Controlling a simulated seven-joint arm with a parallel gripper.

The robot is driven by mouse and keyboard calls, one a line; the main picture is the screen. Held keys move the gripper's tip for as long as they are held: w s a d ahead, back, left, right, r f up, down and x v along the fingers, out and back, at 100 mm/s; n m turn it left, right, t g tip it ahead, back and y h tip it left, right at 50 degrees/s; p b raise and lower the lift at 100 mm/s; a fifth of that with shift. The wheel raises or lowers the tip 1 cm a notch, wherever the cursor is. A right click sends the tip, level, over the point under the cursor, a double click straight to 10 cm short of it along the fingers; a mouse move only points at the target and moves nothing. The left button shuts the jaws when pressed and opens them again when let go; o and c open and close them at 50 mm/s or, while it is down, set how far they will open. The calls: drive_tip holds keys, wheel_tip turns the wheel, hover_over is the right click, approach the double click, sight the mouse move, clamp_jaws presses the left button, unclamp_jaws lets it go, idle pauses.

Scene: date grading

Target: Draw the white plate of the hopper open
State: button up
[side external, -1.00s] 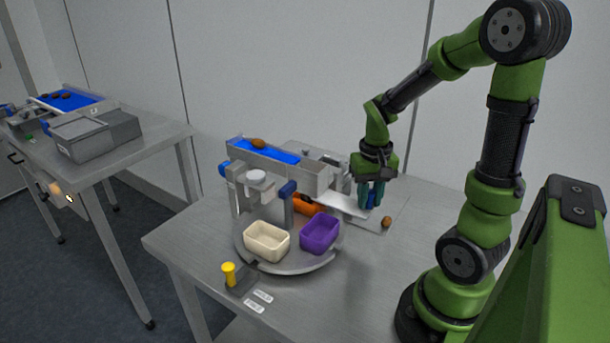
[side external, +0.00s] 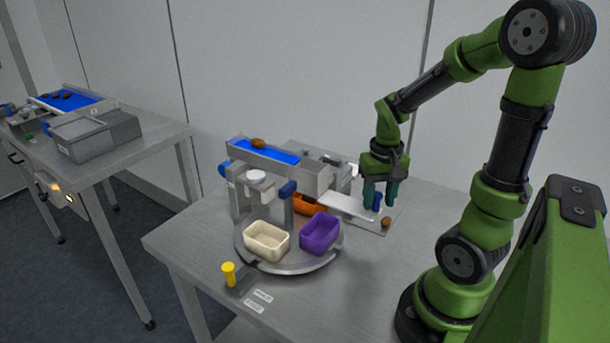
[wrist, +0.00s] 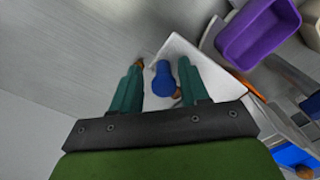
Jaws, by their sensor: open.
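The white plate (side external: 345,205) sticks out to the right from beneath the hopper (side external: 325,168). A blue upright handle (side external: 376,201) stands at its outer end. My gripper (side external: 379,205) points down over that end. In the wrist view, the open fingers stand on either side of the blue handle (wrist: 164,78), with gaps visible beside it. The white plate (wrist: 180,48) extends up and right there. Where the plate enters the hopper is partly hidden.
A blue-belted chute (side external: 265,150) carries a brown date (side external: 258,144). A round turntable holds a cream bowl (side external: 266,240), a purple bowl (side external: 320,234) and an orange bowl (side external: 309,204). A date (side external: 387,221) lies near the plate. A yellow knob (side external: 228,273) stands in front.

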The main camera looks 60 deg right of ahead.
wheel_tip(320, 180, up, 16)
idle(0.4)
drive_tip(key=shift+r, duration=0.1)
drive_tip(key=w+a+f+n+t+y, duration=0.2)
drive_tip(key=a+n+t, duration=0.3)
drive_tip(key=a, duration=1.3)
drive_tip(key=shift+w+f+t, duration=0.4)
drive_tip(key=shift+w+t, duration=0.1)
drive_tip(key=shift+t, duration=0.6)
